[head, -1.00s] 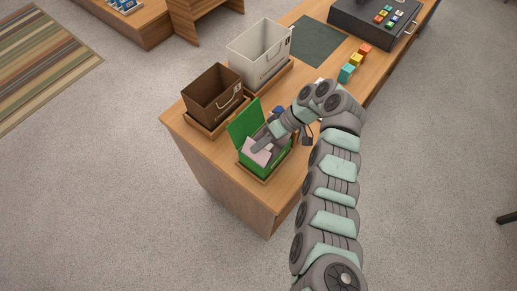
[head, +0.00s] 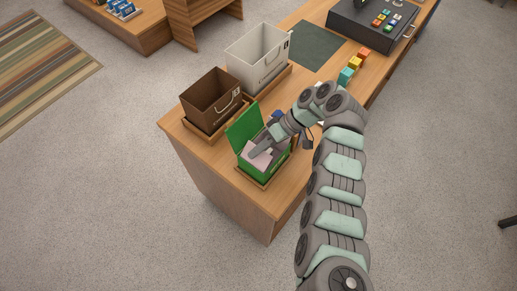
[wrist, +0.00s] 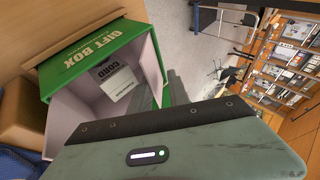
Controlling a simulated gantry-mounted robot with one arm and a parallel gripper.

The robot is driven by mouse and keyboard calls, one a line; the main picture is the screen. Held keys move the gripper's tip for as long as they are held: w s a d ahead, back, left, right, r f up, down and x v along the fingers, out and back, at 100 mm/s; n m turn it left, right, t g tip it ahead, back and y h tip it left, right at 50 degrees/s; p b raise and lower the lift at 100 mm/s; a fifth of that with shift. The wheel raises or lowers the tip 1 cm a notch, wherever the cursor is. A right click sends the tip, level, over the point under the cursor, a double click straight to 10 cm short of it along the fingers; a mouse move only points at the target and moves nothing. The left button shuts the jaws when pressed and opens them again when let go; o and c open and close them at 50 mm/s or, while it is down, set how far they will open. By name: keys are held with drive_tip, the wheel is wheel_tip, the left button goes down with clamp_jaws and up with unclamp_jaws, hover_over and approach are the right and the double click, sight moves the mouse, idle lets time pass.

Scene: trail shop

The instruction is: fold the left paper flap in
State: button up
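The green gift box (head: 255,171) stands at the near end of the wooden counter with its lid (head: 243,125) raised. Pale pink paper (head: 260,159) shows in its opening; I cannot tell the separate flaps apart. In the wrist view the box wall (wrist: 100,56) reads "GIFT BOX", pale lilac paper (wrist: 72,118) lines the inside, and a white label marked "CORD" (wrist: 118,82) lies in it. My gripper (wrist: 160,90) reaches down at the box. Its two dark fingers show apart, with green between them, and nothing is visibly held. In the head view its fingertips (head: 258,152) are over the pink paper.
A brown box (head: 208,101) and a larger white box (head: 256,58) stand in wooden trays behind the gift box. Small coloured blocks (head: 347,75) line the counter's right side. A dark green mat (head: 309,47) and a black cash register (head: 368,22) lie farther back.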

drive_tip(key=b+v, duration=0.3)
drive_tip(key=v, duration=0.8)
drive_tip(key=shift+b, duration=0.35)
drive_tip(key=shift+s+a, duration=0.1)
idle(0.4)
